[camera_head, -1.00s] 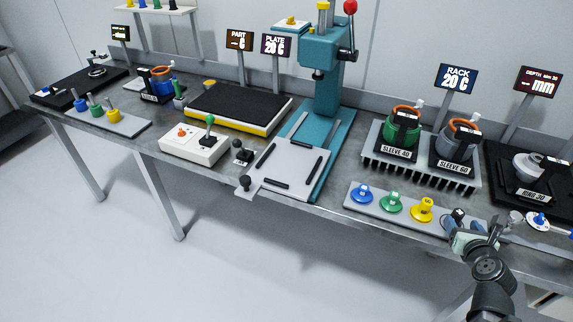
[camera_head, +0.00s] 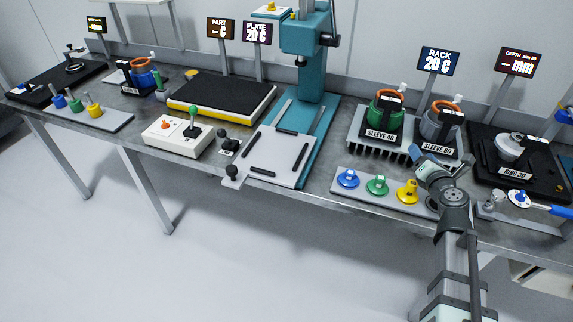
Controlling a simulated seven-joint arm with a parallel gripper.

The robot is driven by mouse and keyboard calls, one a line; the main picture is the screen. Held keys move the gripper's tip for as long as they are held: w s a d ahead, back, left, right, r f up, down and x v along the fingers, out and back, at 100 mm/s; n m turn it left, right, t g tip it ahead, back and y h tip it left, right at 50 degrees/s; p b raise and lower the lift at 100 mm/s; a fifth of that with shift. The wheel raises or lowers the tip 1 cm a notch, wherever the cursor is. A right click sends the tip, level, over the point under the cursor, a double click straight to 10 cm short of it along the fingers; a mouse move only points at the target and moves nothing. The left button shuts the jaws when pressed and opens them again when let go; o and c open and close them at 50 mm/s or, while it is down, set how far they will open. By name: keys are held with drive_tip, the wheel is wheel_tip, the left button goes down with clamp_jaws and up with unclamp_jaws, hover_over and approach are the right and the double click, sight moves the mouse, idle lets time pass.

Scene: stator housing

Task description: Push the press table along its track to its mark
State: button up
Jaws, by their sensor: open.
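The press table (camera_head: 273,158) is a light plate with black bars on it and a black knob (camera_head: 232,171) on a tab at its front left corner. It sits in front of the teal press (camera_head: 308,60), with rails (camera_head: 322,121) running back from it over the teal base. The mark cannot be made out. My gripper (camera_head: 424,165) is open, to the right of the press table, over the back of the strip with coloured knobs and in front of the sleeve rack. It is well apart from the press table.
The sleeve rack (camera_head: 362,141) stands behind. Left are a switch box (camera_head: 178,137) and a black plate (camera_head: 222,97). Free floor lies in front of the bench.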

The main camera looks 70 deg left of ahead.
drive_tip(key=s+a+f+n+g, duration=0.1)
drive_tip(key=s+a+n+g, duration=0.1)
drive_tip(key=s, duration=0.5)
drive_tip(key=s+a+f+n+g+y, duration=0.1)
drive_tip(key=s+a+n+g, duration=0.1)
drive_tip(key=s, duration=0.5)
drive_tip(key=s+a+f+n+g, duration=0.1)
drive_tip(key=s+a+n+g, duration=0.1)
drive_tip(key=s, duration=0.5)
drive_tip(key=shift+a+n+y, duration=0.4)
drive_tip(key=shift+a+n, duration=0.2)
drive_tip(key=shift+a, duration=0.2)
drive_tip(key=s+a+n+g, duration=0.1)
drive_tip(key=s+n+g, duration=0.3)
drive_tip(key=s, duration=0.9)
drive_tip(key=n+g, duration=0.4)
approach(235, 173)
drive_tip(key=x, duration=1.1)
drive_tip(key=shift+s+a, duration=0.1)
drive_tip(key=shift+a, duration=0.25)
clamp_jaws()
